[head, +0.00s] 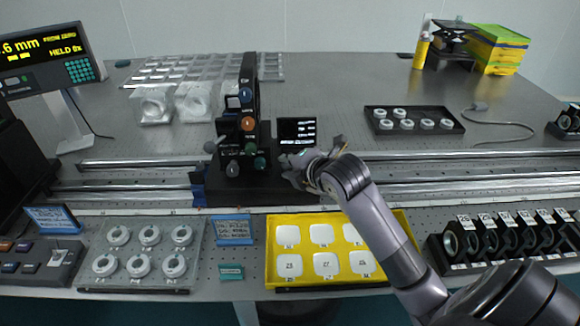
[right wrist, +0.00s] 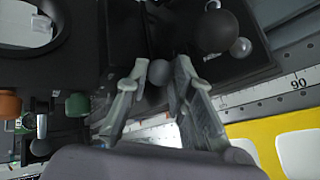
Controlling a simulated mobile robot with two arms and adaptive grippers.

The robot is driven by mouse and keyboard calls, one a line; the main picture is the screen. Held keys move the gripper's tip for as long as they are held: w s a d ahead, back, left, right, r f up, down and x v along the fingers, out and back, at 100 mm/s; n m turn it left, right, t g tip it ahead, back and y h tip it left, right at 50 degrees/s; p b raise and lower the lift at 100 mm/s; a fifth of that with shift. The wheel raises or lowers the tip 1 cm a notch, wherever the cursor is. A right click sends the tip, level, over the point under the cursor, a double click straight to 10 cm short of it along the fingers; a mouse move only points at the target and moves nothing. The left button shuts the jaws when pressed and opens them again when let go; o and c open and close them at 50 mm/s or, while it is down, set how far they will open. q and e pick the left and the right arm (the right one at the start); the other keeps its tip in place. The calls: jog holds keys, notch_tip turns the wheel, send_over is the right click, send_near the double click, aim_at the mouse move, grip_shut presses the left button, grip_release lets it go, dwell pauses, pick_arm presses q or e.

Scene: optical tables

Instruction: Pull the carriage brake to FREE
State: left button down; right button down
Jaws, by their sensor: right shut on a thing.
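The black carriage (head: 268,186) sits on the long rails, carrying an upright stage with several knobs. My right gripper (head: 308,166) is at the carriage's right side, next to a small dark display. In the right wrist view the fingertips of my right gripper (right wrist: 160,78) close around a small grey ball knob (right wrist: 158,72), which appears to be the carriage brake's handle. The gripper hides this knob in the head view. My left gripper is not in view.
A yellow tray (head: 274,262) of white squares lies in front of the carriage. A rack of black lens mounts (head: 500,240) stands at the right front. The rails (head: 440,187) right of the carriage are clear. A dark tray (head: 413,112) lies behind them.

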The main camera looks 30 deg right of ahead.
jog(key=shift+f, duration=0.15)
jog(key=c, duration=1.4)
grip_release()
jog(key=shift+s, duration=0.1)
jog(key=v, duration=0.7)
jog(key=shift+s+r, duration=0.15)
jog(key=shift+r, duration=0.05)
jog(key=shift+a, duration=0.1)
